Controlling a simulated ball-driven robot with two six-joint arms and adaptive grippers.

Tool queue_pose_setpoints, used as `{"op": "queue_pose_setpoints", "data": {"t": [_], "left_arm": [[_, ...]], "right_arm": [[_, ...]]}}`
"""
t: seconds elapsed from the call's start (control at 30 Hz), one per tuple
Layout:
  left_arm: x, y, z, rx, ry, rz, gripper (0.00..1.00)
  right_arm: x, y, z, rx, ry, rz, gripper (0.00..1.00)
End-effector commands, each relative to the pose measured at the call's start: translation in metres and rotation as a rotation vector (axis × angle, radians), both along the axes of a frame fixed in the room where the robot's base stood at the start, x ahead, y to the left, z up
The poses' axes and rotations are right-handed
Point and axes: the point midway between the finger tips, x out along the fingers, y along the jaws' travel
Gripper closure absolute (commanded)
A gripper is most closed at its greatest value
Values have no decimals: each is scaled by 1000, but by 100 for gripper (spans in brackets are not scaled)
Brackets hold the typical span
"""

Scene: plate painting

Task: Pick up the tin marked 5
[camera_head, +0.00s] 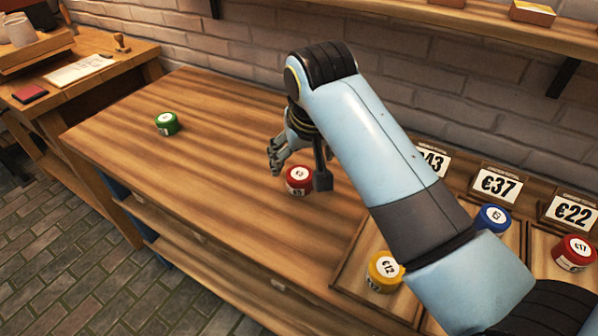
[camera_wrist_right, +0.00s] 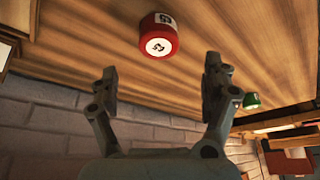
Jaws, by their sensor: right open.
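A red tin (camera_head: 298,187) with a white lid label stands on the wooden counter (camera_head: 215,165). It also shows in the right wrist view (camera_wrist_right: 158,38), upside down, with a mark that looks like a 5. My right gripper (camera_head: 298,172) is open and empty, just above and behind the red tin in the head view. In the right wrist view its two fingers (camera_wrist_right: 160,72) are spread, with the red tin beyond them and apart from them. A green tin (camera_head: 167,124) stands at the counter's far left; its label is too small to read. My left gripper is out of view.
A divided tray (camera_head: 352,270) at the right holds a yellow tin (camera_head: 384,270) marked 12, a blue tin (camera_head: 492,219) and another red tin (camera_head: 574,252). Price cards 43, 37 (camera_head: 497,186) and 22 stand behind. A brick wall backs the counter. The counter's left half is mostly clear.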

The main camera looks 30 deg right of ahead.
Motion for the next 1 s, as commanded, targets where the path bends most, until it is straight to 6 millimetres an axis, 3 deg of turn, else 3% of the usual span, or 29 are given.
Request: {"op": "queue_pose_setpoints", "data": {"t": [0.1,0.2,0.6,0.87,1.0], "left_arm": [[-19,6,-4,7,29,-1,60],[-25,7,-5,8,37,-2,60],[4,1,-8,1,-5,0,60],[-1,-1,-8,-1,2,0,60],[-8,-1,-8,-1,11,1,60]], "right_arm": [[7,-2,-18,0,0,0,18],[10,-3,-25,0,-1,0,18],[25,-9,-73,0,0,0,18],[27,-9,-75,1,-1,-1,18],[27,-9,-75,1,-1,-1,36]]}}
